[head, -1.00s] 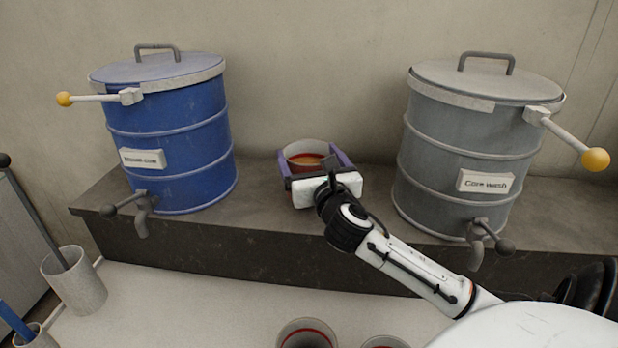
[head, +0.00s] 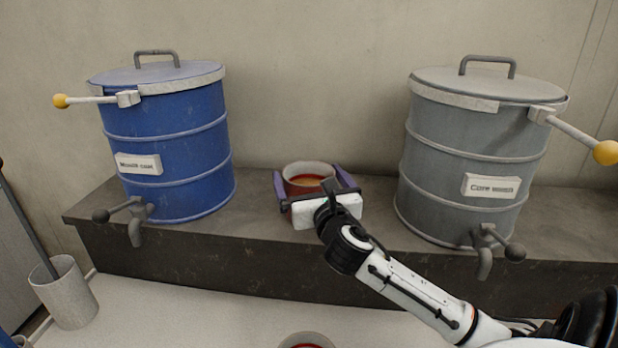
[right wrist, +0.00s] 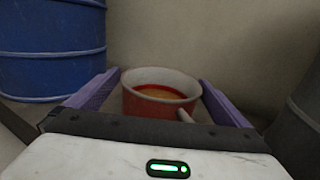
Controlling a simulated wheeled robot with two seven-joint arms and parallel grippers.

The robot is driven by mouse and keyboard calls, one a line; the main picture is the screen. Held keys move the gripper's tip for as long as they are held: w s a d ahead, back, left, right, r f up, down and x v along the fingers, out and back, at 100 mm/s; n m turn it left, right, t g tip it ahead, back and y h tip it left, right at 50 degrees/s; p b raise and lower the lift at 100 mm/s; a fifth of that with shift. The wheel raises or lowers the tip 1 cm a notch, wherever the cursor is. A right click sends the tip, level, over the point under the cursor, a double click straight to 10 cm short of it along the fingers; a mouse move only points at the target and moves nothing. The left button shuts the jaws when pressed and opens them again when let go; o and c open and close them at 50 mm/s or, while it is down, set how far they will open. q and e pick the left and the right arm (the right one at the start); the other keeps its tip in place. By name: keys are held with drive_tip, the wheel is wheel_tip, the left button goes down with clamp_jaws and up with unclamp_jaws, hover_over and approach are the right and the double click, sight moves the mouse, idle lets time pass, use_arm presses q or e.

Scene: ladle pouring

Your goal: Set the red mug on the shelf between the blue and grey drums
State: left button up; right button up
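The red mug (head: 307,187), with a pale rim and orange-brown contents, stands upright on the dark shelf (head: 250,226) between the blue drum (head: 172,148) and the grey drum (head: 462,150). My right gripper (head: 308,172) is open around it, with one purple finger on each side. In the right wrist view the mug (right wrist: 160,105) sits between the fingers, its handle toward the palm; narrow gaps show beside it. The palm hides the mug's lower front in the head view. My left gripper is not in view.
Both drums have taps at the front and yellow-knobbed levers near the lids. A pale counter (head: 200,305) lies below the shelf, with a grey cup (head: 66,294) at left and another vessel's rim (head: 305,337) at the bottom edge. The wall is close behind.

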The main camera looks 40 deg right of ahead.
drive_tip(key=v, duration=1.2)
drive_tip(key=shift+r, duration=0.2)
